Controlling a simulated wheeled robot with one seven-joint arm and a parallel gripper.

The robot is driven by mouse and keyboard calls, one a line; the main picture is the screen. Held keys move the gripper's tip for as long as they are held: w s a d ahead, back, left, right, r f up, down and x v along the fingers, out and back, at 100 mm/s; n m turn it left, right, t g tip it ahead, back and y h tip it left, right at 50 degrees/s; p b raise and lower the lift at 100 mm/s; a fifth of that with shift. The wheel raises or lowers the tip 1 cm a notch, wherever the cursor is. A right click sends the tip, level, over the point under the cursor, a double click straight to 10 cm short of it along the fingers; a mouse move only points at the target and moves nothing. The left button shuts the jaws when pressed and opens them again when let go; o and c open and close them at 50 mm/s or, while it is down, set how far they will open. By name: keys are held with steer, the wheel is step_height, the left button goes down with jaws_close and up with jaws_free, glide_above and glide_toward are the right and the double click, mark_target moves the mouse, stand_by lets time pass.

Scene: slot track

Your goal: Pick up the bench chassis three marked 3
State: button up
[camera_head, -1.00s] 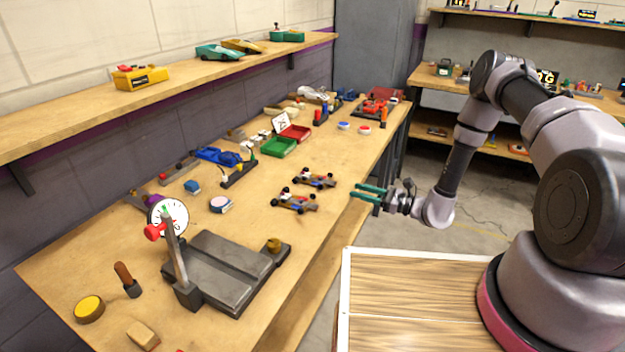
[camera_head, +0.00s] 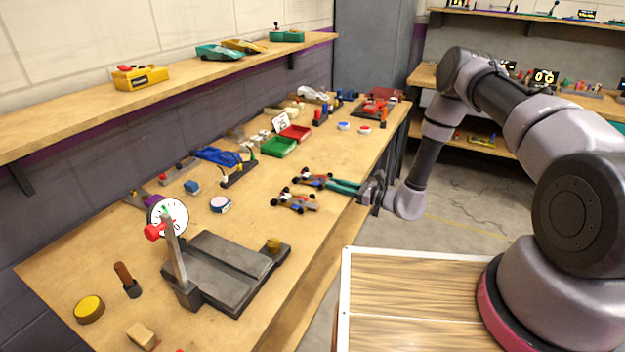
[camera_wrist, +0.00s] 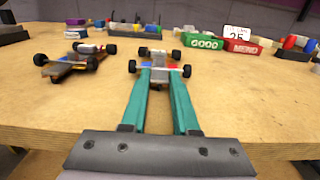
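Two small wheeled bench chassis lie on the workbench. The farther chassis (camera_head: 312,180) is at my fingertips; in the wrist view this chassis (camera_wrist: 160,62) is straight ahead, with red, white and blue parts and black wheels. The nearer chassis (camera_head: 295,202) is beside it, and shows at the left of the wrist view (camera_wrist: 72,58). No number is legible on either, so I cannot tell which is marked 3. My gripper (camera_head: 335,184) has green fingers, low over the bench, open, their tips (camera_wrist: 162,72) reaching the near end of the farther chassis. Contact is unclear.
A grey fixture with a dial (camera_head: 225,265) stands at the near end of the workbench (camera_head: 130,325). Green (camera_head: 279,147) and red (camera_head: 296,132) trays sit farther back. A round white-topped item (camera_head: 221,204) lies left of the chassis. Bare wood surrounds both chassis.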

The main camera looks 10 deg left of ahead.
jaws_close()
steer(key=shift+r, duration=0.15)
